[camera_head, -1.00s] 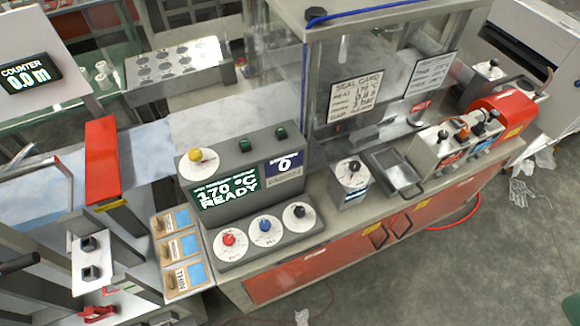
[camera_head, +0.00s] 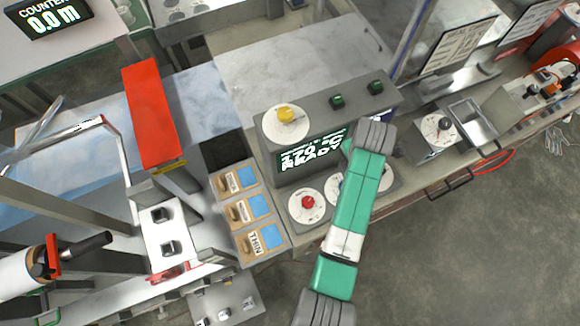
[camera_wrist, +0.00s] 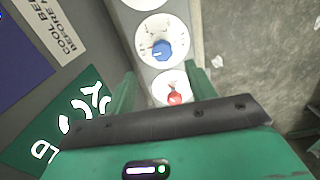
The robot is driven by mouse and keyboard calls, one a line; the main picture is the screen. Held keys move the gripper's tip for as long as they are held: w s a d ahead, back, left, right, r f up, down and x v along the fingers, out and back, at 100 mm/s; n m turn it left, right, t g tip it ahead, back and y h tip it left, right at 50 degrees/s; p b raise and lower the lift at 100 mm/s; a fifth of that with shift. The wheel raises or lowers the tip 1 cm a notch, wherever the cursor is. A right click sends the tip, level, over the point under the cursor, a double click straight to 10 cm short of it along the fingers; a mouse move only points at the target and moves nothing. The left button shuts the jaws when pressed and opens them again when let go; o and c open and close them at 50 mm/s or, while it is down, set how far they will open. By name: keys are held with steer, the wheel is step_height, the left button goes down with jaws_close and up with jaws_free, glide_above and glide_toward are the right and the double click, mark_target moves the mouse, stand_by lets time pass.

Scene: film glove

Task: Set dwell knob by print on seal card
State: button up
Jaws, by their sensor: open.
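A grey control box bears a yellow knob (camera_head: 285,117), a green display (camera_head: 312,152) reading 170 °C READY, and a lower row of dials. The red knob (camera_head: 307,202) shows at the row's left; my arm mostly covers the other dials in the head view. In the wrist view the blue knob (camera_wrist: 163,50) lies beyond my fingertips, and the red knob (camera_wrist: 175,98) shows between the fingers, nearer. My gripper (camera_wrist: 162,85) is open, with nothing held. The seal card (camera_head: 460,45) hangs at upper right, its small print unreadable now. I cannot read which dial is dwell.
Wooden-handled blocks (camera_head: 249,208) with blue labels, one marked THIN, lie left of the box. A red bar (camera_head: 150,112) stands farther left. The grey bench behind the box is clear.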

steer(key=shift+s+a+f+n, duration=0.15)
steer(key=shift+a+f+n, duration=0.1)
steer(key=shift+a+n, duration=0.05)
steer(key=shift+d, duration=0.1)
step_height(320, 180, down, 8)
steer(key=shift+d+r+b, duration=0.15)
steer(key=shift+b, duration=0.25)
steer(key=c, duration=1)
steer(key=shift+o, duration=0.2)
